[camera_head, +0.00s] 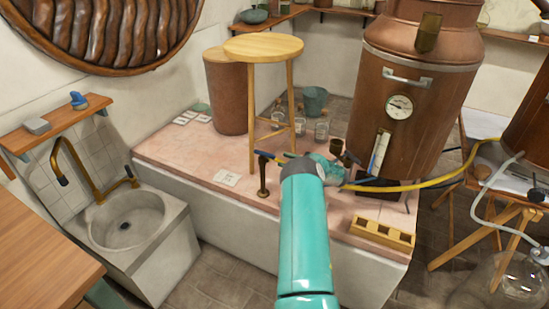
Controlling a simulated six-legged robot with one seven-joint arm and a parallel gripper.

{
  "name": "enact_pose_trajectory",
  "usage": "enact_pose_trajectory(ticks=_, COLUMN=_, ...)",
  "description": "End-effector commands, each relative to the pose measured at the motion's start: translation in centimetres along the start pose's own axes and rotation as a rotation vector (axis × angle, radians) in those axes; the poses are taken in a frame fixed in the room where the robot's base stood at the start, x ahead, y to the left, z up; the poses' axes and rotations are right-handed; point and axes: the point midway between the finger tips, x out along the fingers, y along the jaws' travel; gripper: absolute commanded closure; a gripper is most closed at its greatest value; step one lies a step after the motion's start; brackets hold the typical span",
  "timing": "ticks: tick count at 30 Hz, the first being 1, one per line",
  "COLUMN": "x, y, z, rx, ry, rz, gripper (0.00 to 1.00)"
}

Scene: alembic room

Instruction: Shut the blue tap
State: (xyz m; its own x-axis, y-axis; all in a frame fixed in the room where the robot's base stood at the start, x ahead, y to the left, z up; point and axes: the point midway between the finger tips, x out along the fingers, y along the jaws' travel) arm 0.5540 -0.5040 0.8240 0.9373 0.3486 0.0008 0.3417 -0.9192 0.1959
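A small tap with a blue lever (266,155) sits on top of a short brass post (262,178) on the pink slab. Its lever points sideways, towards my arm. My teal arm reaches in from the bottom of the picture. My gripper (328,168) is at its far end, to the right of the tap and in front of the copper still. The arm's wrist hides part of the gripper and the area beside the tap. The fingers are too small and covered to tell whether they are open or shut.
The copper still (420,100) with a gauge stands behind my gripper. A yellow hose (400,186) runs right from there. A wooden stool (262,48) stands behind the tap. A wooden rack (382,234) lies at the slab's front right. A sink (128,220) is at left.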

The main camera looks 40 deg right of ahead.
Motion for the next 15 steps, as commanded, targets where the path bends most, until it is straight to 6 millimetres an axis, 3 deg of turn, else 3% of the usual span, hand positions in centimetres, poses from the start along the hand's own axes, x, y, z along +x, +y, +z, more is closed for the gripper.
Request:
enact_pose_trajectory(ticks=6, x=-3.5, y=0.1, z=-0.1, rx=-0.001, ry=0.000, rz=0.001, gripper=0.61)
enact_pose_trajectory(ticks=15, x=-4.3, y=0.0, z=0.0, rx=-0.001, ry=0.000, rz=-0.001, gripper=0.61)
